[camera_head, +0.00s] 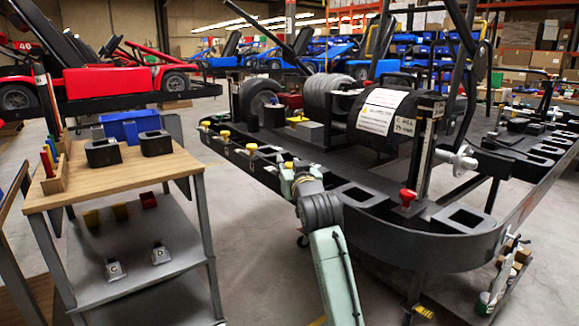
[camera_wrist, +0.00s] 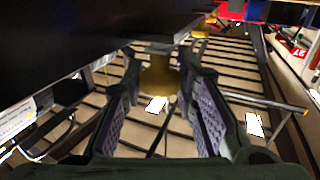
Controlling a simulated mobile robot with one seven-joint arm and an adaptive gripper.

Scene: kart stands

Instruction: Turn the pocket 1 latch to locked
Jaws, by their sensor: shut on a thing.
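The black kart stand (camera_head: 430,238) has a row of yellow latch knobs along its near left edge. Knobs stand at the far left (camera_head: 205,124), beside it (camera_head: 225,135) and nearer (camera_head: 251,148). I cannot read which is pocket 1. My gripper (camera_head: 299,177) reaches up to that same edge, nearest the camera. In the wrist view, my gripper (camera_wrist: 163,58) has its two ribbed fingers around a yellow latch knob (camera_wrist: 160,80), under a dark panel (camera_wrist: 90,30). The fingers are closed on the knob; their exact contact is partly hidden. The latch's turn angle is not readable.
A wooden-topped cart (camera_head: 115,178) with black blocks and a blue bin (camera_head: 130,124) stands at left. A kart with wheels and a black roll sits on the stand. A red knob (camera_head: 407,196) is at its right. Grey floor is clear between cart and stand.

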